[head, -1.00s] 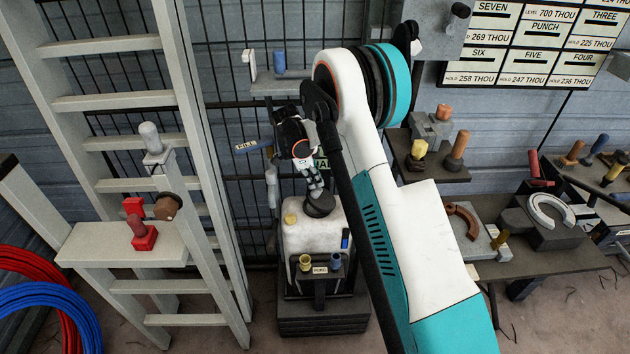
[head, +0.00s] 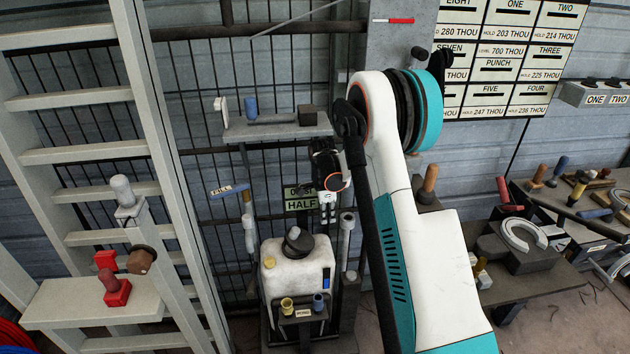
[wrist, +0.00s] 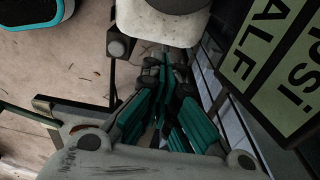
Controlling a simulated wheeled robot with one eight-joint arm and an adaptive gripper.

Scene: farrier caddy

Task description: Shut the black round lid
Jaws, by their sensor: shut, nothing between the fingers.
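The black round lid (head: 299,244) is on top of the white tank (head: 300,268) in the head view, over its filler opening. A small knob-like dark part shows at its upper edge; I cannot tell whether the lid lies fully flat. My gripper (head: 327,219) is above and to the right of the lid, apart from it, pointing down. Its fingers are shut and empty. In the wrist view my gripper (wrist: 162,80) shows teal fingers together, with part of the white tank (wrist: 172,22) beyond them.
A green HALF sign (head: 300,200) hangs close behind my gripper. A grey upright post (head: 346,240) stands right of the tank, and a blue-handled PULL lever (head: 230,190) is to the left. A shelf (head: 280,130) juts out above. A ladder (head: 150,200) stands at left.

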